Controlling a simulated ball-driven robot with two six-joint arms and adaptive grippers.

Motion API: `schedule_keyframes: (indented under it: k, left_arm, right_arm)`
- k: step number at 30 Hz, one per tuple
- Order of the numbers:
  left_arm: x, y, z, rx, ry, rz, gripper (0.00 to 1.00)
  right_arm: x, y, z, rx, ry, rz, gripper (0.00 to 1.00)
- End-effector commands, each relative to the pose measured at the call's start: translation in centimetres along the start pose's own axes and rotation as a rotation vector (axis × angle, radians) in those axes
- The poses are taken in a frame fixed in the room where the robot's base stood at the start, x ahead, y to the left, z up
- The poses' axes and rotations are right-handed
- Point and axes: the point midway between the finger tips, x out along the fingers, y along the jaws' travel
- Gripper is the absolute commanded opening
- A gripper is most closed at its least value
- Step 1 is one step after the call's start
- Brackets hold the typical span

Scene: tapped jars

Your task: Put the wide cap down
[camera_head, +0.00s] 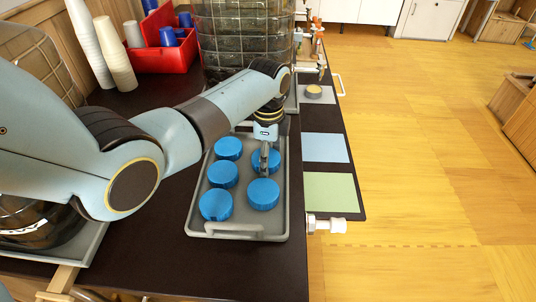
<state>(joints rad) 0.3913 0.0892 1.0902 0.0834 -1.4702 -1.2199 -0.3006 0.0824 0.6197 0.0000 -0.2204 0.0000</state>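Several round blue caps stand in a grey tray on the dark table: three along its left side, such as the middle one (223,174), and two on the right. My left gripper (265,169) points straight down over the tray at the back right blue cap (275,160) and hides part of it. Its fingers are seen edge-on, so I cannot tell whether they grip this cap. The front right blue cap (263,194) is just in front of the fingers. I cannot tell which cap is the wide one. My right gripper is out of view.
The grey tray (240,234) has a raised rim. To its right lie a blue mat (326,148) and a green mat (330,192), both bare. A small yellowish round thing (314,90) sits farther back. A big jar (240,40) and red bin (165,57) stand behind.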

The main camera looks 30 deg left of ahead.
Motion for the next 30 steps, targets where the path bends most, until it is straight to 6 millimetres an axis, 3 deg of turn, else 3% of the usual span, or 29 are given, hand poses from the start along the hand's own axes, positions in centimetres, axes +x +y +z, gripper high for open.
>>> schedule_keyframes:
  k: [11, 24, 30]
  left_arm:
    - [-0.9, 0.0, 0.0, 0.0, 0.0, -0.001, 0.76]
    - [-9.9, -0.1, 0.0, 0.0, 0.0, -0.003, 0.76]
    - [-12.1, -0.1, 0.0, 0.0, 0.0, -0.001, 0.76]
  right_arm:
    - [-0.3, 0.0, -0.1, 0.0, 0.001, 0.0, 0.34]
    - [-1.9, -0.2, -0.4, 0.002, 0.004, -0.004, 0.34]
    - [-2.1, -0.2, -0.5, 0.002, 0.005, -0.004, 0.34]
